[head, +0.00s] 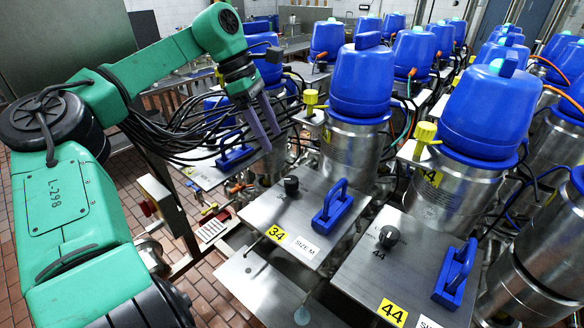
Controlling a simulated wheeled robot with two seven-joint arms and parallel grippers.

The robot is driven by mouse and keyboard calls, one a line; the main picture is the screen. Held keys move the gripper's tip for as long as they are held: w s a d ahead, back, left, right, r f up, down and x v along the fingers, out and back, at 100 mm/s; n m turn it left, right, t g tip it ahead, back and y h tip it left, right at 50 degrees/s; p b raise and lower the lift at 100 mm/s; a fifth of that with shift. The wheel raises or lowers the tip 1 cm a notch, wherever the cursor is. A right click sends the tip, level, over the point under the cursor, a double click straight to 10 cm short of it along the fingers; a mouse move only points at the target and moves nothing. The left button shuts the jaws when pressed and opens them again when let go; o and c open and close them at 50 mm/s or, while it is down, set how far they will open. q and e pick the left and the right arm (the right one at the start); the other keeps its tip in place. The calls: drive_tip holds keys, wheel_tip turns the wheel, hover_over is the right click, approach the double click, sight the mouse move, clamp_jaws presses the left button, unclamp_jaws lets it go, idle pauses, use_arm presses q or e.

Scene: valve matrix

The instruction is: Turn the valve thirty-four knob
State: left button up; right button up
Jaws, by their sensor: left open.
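The valve thirty-four knob (291,186) is a small black knob on a grey metal plate (262,212). A yellow label "34" (276,234) sits on the plate's front edge, next to a white "SIZE M" label. A blue handle (332,207) stands on the same plate, right of the knob. My left gripper (267,125) comes in from the left, with two purple-grey fingers pointing down. It is open and empty, above and a little left of the knob, apart from it. My right gripper is not in view.
A similar plate with a black knob (389,237), a blue handle (455,273) and a label "44" (392,312) lies to the right. A blue-capped steel valve body (361,80) stands behind plate 34. Black cables (190,135) hang behind my left gripper.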

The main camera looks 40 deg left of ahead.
sight(291, 179)
use_arm(q)
drive_tip(key=d+f, duration=0.1)
drive_tip(key=f, duration=0.1)
drive_tip(key=d+f+p, duration=0.2)
drive_tip(key=f, duration=0.1)
drive_tip(key=shift+s+d+f, duration=0.15)
drive_tip(key=shift+s+f, duration=0.05)
drive_tip(key=shift+f, duration=0.1)
drive_tip(key=f, duration=0.1)
drive_tip(key=w+f, duration=0.1)
drive_tip(key=f, duration=0.1)
drive_tip(key=w+f+p, duration=0.1)
drive_tip(key=f, duration=0.1)
drive_tip(key=shift+w+d, duration=0.15)
drive_tip(key=shift+d, duration=0.15)
drive_tip(key=shift+d+f, duration=0.1)
drive_tip(key=shift+d, duration=0.05)
drive_tip(key=shift+s+d, duration=0.15)
drive_tip(key=shift+s, duration=0.2)
drive_tip(key=c, duration=0.8)
drive_tip(key=shift+w, duration=0.1)
clamp_jaws()
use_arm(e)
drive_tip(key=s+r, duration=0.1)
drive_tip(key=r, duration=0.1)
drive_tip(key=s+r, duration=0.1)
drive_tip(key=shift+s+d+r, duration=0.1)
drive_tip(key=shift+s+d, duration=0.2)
